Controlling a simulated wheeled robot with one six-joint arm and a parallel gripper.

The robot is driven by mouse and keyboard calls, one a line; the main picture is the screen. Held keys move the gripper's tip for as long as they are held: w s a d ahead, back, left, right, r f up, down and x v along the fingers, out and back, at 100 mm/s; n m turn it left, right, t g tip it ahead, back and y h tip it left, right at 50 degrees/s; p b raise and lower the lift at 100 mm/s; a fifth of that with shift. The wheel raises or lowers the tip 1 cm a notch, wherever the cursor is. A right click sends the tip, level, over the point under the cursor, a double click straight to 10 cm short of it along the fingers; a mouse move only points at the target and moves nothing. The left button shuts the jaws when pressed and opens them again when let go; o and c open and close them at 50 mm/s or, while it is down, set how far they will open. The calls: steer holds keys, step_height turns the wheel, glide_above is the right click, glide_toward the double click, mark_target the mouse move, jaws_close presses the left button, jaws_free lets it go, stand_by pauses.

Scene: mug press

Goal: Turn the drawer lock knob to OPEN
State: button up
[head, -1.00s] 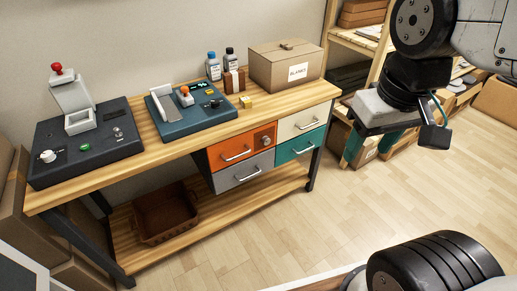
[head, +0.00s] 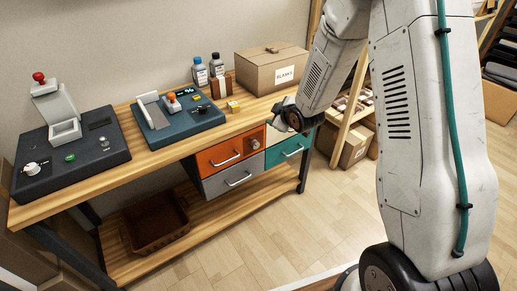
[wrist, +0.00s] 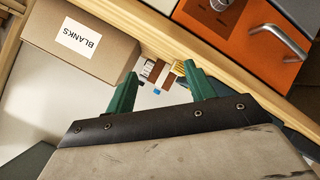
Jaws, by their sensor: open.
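The orange drawer (head: 218,160) is in the bench's drawer block, shut, with a silver handle. Its lock knob (head: 255,143) is a small round knob at the right of the orange front; its setting is too small to read. In the wrist view the orange drawer (wrist: 272,58) is at upper right, with the dark lock plate (wrist: 212,15) cut by the top edge. My gripper (wrist: 160,70) shows two green fingers, apart and empty, with the knob outside the gap. In the head view the fingers are hidden behind my arm, close right of the drawers.
A BLANKS box (head: 277,66), bottles (head: 200,72) and a yellow block (head: 233,106) stand on the bench top above the drawers. The grey drawer (head: 232,178) is below and the teal drawer (head: 288,150) at lower right. Two machines fill the left. The floor in front is clear.

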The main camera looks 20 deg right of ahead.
step_height(320, 180, down, 11)
steer(key=a+n+t+y, duration=0.2)
steer(key=n+t+y, duration=0.2)
steer(key=t, duration=0.1)
glide_toward(257, 146)
steer(key=w, duration=0.1)
steer(key=x, duration=0.7)
steer(key=shift+w+a, duration=0.25)
steer(key=shift+a, duration=0.05)
steer(key=c, duration=1)
